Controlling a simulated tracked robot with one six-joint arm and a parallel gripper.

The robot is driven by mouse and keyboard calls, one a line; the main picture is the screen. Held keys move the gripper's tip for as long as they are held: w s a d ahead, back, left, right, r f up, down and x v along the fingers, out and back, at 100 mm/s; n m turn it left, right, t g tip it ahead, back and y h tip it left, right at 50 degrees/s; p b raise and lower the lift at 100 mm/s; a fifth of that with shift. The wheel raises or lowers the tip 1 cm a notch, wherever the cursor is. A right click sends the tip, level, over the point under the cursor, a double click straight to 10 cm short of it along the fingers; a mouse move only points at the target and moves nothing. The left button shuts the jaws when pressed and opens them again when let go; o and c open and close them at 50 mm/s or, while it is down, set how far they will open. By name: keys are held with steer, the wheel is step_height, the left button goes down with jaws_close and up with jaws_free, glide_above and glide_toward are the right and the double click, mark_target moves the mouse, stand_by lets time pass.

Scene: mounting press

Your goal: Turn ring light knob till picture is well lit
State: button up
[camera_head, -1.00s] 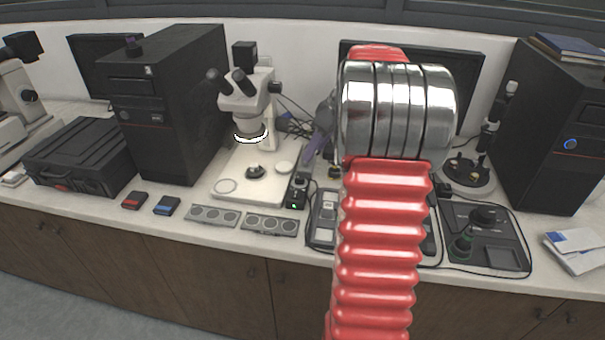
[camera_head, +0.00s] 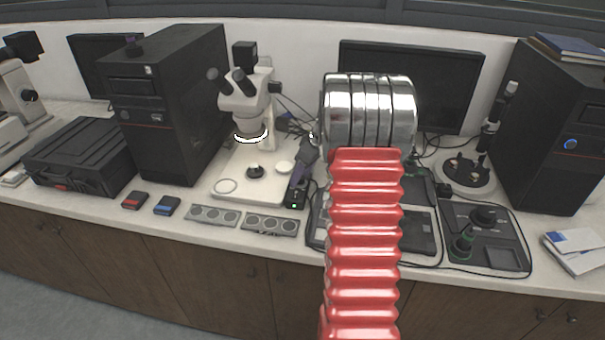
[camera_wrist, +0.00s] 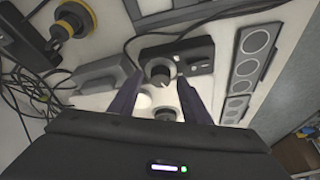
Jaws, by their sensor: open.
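The ring light (camera_head: 251,137) glows white under the microscope head (camera_head: 250,97). Its small black control box (camera_head: 296,202) stands by the right edge of the white microscope base, with a green light on its front. In the wrist view the box (camera_wrist: 199,56) carries a round dark knob (camera_wrist: 159,68). My gripper (camera_wrist: 160,77) is open, with one dark finger on each side of the knob; I cannot tell whether they touch it. In the head view my gripper (camera_head: 303,165) is over the box and hides the knob. The monitor (camera_head: 435,85) behind my arm looks dark.
Two grey strips with round wells (camera_head: 270,224) lie in front of the microscope base. A control panel with a joystick (camera_head: 486,235) is at the right. Cables (camera_wrist: 35,85) run beside the box. A black PC tower (camera_head: 165,105) stands left of the microscope.

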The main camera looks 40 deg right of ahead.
steer(key=shift+c, duration=0.2)
steer(key=c, duration=0.9)
steer(key=shift+d, duration=0.25)
steer(key=shift+c, duration=0.5)
steer(key=shift+a, duration=0.15)
steer(key=shift+m, duration=0.4)
steer(key=m, duration=0.1)
steer(key=m+h, duration=0.1)
steer(key=m, duration=0.1)
steer(key=m+h, duration=0.1)
steer(key=shift+a+m, duration=0.25)
steer(key=shift+m, duration=0.15)
steer(key=shift+a+m+g+h, duration=0.15)
steer(key=shift+m+h, duration=0.4)
steer(key=shift+m, duration=0.95)
steer(key=shift+a+m+g+h, duration=0.15)
steer(key=shift+m+h, duration=0.4)
steer(key=shift+m, duration=0.95)
steer(key=shift+w, duration=0.1)
steer(key=o, duration=1)
steer(key=shift+d, duration=0.1)
